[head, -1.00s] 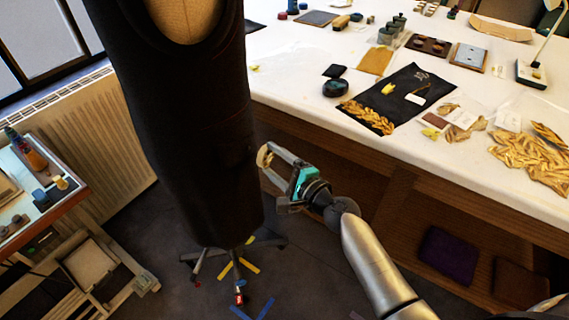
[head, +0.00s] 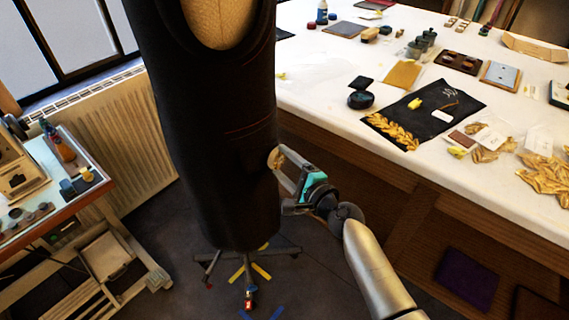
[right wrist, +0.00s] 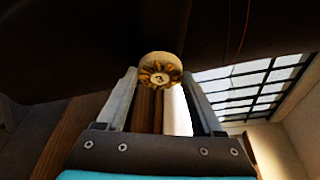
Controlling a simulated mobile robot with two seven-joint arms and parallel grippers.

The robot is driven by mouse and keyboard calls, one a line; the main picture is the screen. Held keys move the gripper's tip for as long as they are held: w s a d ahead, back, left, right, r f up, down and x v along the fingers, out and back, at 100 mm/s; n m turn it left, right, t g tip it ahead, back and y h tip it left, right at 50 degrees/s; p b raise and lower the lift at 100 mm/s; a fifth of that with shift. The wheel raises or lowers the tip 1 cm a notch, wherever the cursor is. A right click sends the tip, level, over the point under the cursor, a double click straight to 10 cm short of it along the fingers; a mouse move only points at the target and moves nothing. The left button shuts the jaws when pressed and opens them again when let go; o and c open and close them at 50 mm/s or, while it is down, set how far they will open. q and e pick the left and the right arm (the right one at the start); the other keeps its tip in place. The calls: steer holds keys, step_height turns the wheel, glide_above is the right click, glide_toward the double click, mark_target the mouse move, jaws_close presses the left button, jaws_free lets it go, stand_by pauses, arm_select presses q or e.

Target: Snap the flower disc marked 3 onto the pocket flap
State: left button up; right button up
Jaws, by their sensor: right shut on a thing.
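The flower disc marked 3 (right wrist: 160,72) is a pale round piece with gold petals around the number, which faces the camera in the right wrist view. In the head view the disc (head: 275,158) shows tan at the right edge of the black garment (head: 225,100). My right gripper (head: 279,160) is shut on it, with a finger on either side in the right wrist view. The disc is close to the garment; I cannot tell whether they touch. Thin red lines mark the garment front, but I cannot make out the pocket flap clearly. My left gripper is out of view.
The garment hangs on a dress form with a wheeled base (head: 247,262). A white-topped table (head: 325,75) at right holds a black cloth (head: 437,108), gold leaf trims (head: 392,131) and small tins. A side cart (head: 75,195) stands at left.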

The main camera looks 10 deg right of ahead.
steer(key=shift+w+a, duration=0.35)
stand_by(0.9)
steer(key=o, duration=1.3)
steer(key=shift+d, duration=0.1)
steer(key=shift+s+d, duration=1.1)
steer(key=shift+s, duration=0.2)
steer(key=shift+s+d+b, duration=0.5)
steer(key=shift+s+d, duration=1)
steer(key=shift+s, duration=0.15)
